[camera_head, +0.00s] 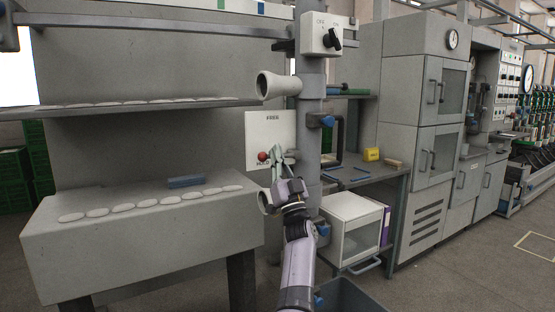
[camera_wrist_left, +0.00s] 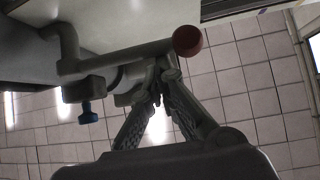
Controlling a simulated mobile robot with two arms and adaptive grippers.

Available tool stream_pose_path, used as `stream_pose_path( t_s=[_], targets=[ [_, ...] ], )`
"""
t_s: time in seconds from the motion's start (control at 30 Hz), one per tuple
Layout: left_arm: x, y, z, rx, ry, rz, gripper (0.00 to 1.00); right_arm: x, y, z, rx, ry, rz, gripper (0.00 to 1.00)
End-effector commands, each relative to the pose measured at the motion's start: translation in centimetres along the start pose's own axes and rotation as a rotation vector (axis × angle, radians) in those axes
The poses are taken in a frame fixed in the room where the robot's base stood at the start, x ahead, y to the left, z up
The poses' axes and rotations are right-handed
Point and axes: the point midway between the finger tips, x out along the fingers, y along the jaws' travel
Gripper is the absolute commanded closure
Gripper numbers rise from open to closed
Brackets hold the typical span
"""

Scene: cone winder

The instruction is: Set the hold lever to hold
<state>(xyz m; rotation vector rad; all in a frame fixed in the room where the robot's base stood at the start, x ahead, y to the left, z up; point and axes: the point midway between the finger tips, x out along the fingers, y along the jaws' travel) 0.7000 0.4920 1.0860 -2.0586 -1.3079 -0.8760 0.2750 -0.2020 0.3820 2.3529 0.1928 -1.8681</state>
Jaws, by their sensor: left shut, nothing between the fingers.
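The hold lever is a grey bar with a red ball knob (camera_head: 262,156) on a pale plate (camera_head: 258,133) marked FREE at the top and HOLD at the bottom. The knob is at the lower left of the plate, by the HOLD word. In the left wrist view the red knob (camera_wrist_left: 187,40) ends the lever arm (camera_wrist_left: 130,55). My left gripper (camera_head: 279,158) is shut and empty, just right of the knob in the head view. Its fingertips (camera_wrist_left: 157,72) are close below the lever in the wrist view; I cannot tell whether they touch. My right gripper is not in view.
A grey column (camera_head: 311,110) stands right beside the plate, with an OFF/ON switch box (camera_head: 321,35) above. A funnel-like tube (camera_head: 277,86) juts out over the plate. A grey bench (camera_head: 140,240) is at left, a white cabinet (camera_head: 350,228) at lower right.

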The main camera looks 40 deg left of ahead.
Motion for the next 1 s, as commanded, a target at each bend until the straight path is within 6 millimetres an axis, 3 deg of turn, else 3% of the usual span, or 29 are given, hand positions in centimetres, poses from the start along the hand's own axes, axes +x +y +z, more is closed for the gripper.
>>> stream_pose_path(
  t_s=[1.0],
  targets=[
    [-0.65,-0.08,0.59,-0.003,-0.001,-0.004,1.0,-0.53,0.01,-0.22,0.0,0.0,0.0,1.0]
  ],
)
